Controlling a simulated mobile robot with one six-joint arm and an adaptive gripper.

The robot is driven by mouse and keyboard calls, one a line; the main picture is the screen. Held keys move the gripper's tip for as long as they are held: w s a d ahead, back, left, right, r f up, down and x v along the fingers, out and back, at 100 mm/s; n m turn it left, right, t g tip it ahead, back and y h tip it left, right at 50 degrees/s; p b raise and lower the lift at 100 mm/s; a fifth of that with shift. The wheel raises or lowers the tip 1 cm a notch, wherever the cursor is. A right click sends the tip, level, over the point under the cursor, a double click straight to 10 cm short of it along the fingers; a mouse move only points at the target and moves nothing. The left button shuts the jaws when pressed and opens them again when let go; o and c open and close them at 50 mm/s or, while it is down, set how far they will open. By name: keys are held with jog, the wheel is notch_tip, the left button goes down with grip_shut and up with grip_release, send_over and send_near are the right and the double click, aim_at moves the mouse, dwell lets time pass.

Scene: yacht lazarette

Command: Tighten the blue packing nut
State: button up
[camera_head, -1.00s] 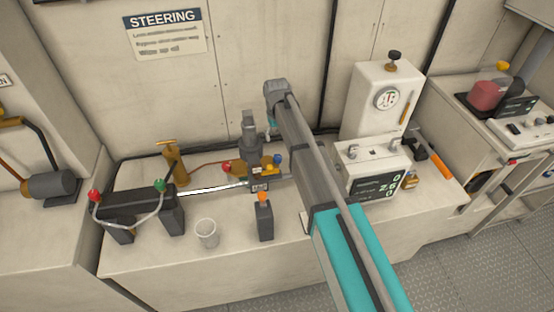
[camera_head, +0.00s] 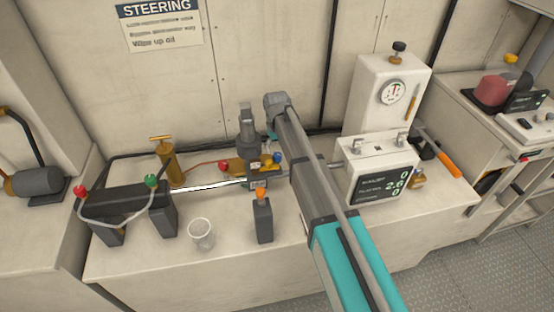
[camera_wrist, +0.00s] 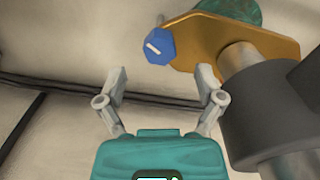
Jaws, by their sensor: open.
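The blue packing nut (camera_wrist: 160,46) shows in the wrist view with a white line across its face. It sits at the left end of a brass plate (camera_wrist: 205,38), upper middle. My gripper (camera_wrist: 162,84) is open and empty, its fingers apart below the nut in the picture and not around it. In the head view a small blue part (camera_head: 277,158) shows on the brass and grey assembly (camera_head: 240,165) on the bench, beside my arm. My arm hides part of that assembly and most of my gripper there.
A dark cylinder (camera_wrist: 270,120) stands close right of my gripper in the wrist view. On the bench are a clear cup (camera_head: 201,234), an orange-topped grey block (camera_head: 263,220), a brass pump (camera_head: 168,165) and a display box (camera_head: 380,172). The bench front is mostly clear.

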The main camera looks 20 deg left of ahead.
aim_at(277, 154)
jog(key=shift+f+b, duration=1.75)
jog(key=shift+f, duration=0.3)
jog(key=c, duration=1.1)
jog(key=shift+c, duration=0.2)
jog(key=shift+n, duration=0.5)
jog(key=o, duration=1.1)
jog(key=shift+o, duration=0.2)
jog(key=shift+m, duration=0.3)
